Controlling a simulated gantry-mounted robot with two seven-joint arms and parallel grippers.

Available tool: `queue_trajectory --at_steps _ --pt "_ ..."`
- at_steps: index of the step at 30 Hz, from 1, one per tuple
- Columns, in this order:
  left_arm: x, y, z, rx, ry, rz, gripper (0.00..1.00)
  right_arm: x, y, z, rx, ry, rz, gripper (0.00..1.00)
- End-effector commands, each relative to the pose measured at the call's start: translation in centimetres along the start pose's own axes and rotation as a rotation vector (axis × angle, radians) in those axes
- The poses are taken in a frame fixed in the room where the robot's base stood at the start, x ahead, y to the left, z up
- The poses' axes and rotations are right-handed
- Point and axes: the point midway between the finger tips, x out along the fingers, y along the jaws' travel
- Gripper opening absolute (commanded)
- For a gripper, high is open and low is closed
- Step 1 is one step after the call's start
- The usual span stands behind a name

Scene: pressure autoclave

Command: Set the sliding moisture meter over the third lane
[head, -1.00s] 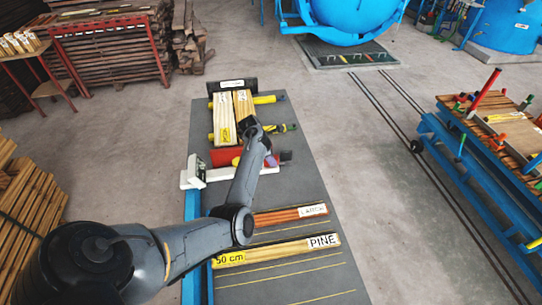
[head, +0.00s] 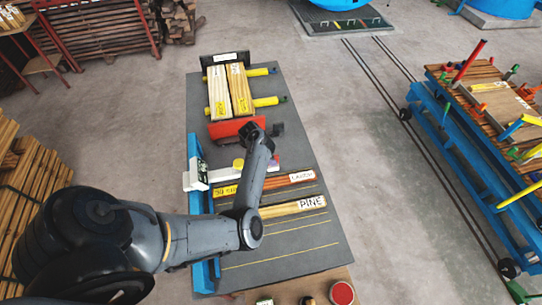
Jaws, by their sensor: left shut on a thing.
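The moisture meter (head: 197,174) is a white body with a small dark display on the blue side rail (head: 198,238). Its white beam reaches right over the dark board, with a yellow part (head: 238,162) and a purple part showing either side of my arm. My left gripper (head: 257,160) is shut on the meter; its fingers are mostly hidden behind my arm. The beam lies just beyond the strip marked LARCH (head: 290,180), with the PINE strip (head: 300,207) nearer. Yellow lane lines (head: 285,255) cross the bare near board. My right gripper is not in view.
A red block (head: 229,128) and pale timbers (head: 228,88) on yellow bars stand at the board's far end. A blue trolley (head: 450,150) with timber is at right, stacked planks (head: 35,170) at left. A red-topped container (head: 342,293) is at the near edge.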

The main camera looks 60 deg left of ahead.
Motion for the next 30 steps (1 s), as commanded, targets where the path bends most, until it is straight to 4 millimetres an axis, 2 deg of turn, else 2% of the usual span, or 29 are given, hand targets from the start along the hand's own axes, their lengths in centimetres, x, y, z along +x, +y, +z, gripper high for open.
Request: queue_trajectory --at_steps 4,5,9,20,25,30 --pt "-0.1 0.1 0.0 0.000 -0.001 0.001 0.00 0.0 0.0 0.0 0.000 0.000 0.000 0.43" --pt "-0.1 0.1 0.0 0.000 -0.001 0.001 0.21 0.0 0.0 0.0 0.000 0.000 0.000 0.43" --pt "0.0 0.1 0.0 0.000 0.000 0.001 0.40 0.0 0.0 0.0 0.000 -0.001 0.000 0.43" --pt "-0.4 0.1 0.0 0.000 0.001 0.002 0.40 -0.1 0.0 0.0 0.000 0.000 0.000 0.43" --pt "-2.2 0.2 -0.1 0.001 0.003 0.004 0.40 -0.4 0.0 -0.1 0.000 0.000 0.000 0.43" --pt "-5.2 0.2 -0.1 0.001 0.003 0.006 0.40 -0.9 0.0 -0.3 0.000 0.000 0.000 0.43"
